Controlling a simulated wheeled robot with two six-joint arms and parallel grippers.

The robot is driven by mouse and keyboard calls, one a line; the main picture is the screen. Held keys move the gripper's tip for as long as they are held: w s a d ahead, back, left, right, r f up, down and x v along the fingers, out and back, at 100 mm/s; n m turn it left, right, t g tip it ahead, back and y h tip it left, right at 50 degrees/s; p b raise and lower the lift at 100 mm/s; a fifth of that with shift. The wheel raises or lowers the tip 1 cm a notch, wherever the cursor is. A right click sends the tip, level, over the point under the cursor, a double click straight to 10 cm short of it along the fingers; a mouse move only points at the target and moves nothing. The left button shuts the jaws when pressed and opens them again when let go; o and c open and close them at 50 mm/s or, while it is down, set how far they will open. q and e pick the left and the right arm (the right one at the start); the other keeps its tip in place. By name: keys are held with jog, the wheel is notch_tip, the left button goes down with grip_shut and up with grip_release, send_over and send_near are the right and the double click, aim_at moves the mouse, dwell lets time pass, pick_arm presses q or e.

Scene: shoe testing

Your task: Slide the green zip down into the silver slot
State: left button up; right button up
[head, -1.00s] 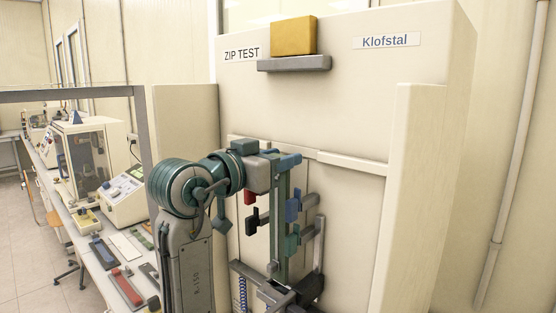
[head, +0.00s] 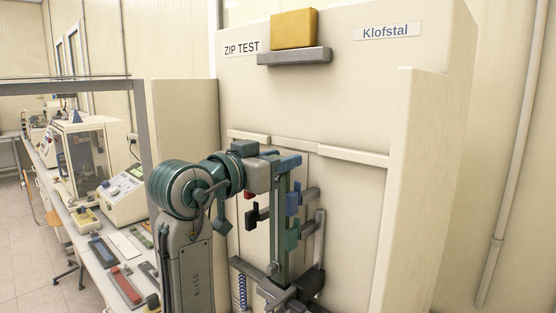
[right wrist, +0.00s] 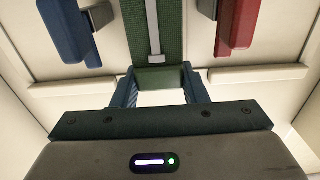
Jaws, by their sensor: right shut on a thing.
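My right gripper (head: 284,160) is in front of the zip test machine, near the top of an upright green strip (head: 280,225). In the right wrist view the gripper (right wrist: 160,84) has its blue fingers on either side of a green block, the green zip (right wrist: 157,78), and is shut on it. The zip sits on the green strap (right wrist: 172,30), which has a silver strip (right wrist: 154,28) along its middle. A small silver piece (right wrist: 157,58) lies just beyond the zip. I cannot tell whether it is the silver slot. My left gripper is not in view.
A blue block (right wrist: 67,30) and a red block (right wrist: 238,22) flank the strap. In the head view, a black block (head: 252,215) and grey brackets (head: 319,240) stand close to the strip. A machine side wall (head: 415,170) rises at right. A bench (head: 110,262) stands left.

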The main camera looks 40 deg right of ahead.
jog(key=shift+f+b, duration=0.8)
jog(key=shift+f, duration=0.1)
jog(key=o, duration=1.4)
jog(key=shift+a, duration=0.1)
